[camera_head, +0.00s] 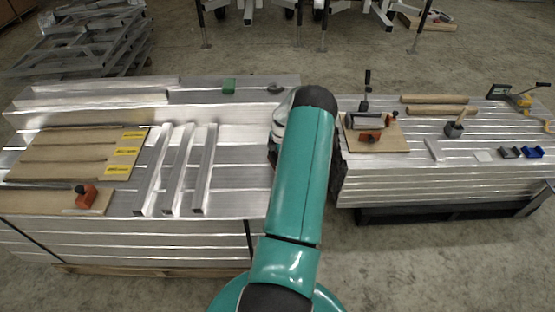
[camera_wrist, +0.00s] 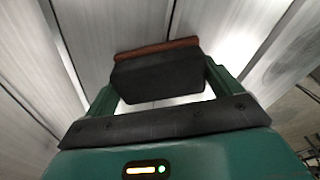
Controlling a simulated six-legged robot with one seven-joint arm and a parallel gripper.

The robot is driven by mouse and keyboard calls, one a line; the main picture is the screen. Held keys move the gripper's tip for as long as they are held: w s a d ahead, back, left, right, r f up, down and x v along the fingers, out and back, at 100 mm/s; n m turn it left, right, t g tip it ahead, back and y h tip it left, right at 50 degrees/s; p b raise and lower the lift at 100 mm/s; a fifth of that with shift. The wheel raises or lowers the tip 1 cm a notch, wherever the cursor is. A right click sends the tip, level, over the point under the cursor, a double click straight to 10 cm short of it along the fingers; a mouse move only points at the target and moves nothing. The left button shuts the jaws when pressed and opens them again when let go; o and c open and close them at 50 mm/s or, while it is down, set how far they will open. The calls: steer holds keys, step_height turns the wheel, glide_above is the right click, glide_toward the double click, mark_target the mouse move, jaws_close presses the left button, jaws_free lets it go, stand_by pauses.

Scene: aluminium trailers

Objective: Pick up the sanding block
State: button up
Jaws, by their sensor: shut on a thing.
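The sanding block (camera_wrist: 157,80) is a dark block with a reddish-brown strip along its far edge. It is in the middle of the wrist view, between the two green fingers of my gripper (camera_wrist: 160,76). My gripper is shut on it, with one finger against each end. Pale aluminium profiles are behind the block; I cannot tell whether it touches them. In the head view my teal arm hides the gripper and the block.
The left aluminium stack (camera_head: 235,160) bears brown boards (camera_head: 70,150), loose bars (camera_head: 178,175) and an orange-and-black tool (camera_head: 86,196). The right stack (camera_head: 400,185) bears a clamp on a board (camera_head: 372,132), a mallet (camera_head: 456,127) and small blue bins (camera_head: 533,152). A gap separates the stacks.

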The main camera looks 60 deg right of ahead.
steer(key=shift+r, duration=0.15)
steer(key=shift+r, duration=0.2)
step_height(320, 180, up, 2)
steer(key=shift+r, duration=0.15)
steer(key=s+a+r, duration=0.8)
steer(key=s+r, duration=0.2)
steer(key=s, duration=0.1)
steer(key=shift+a, duration=0.15)
steer(key=shift+s, duration=0.15)
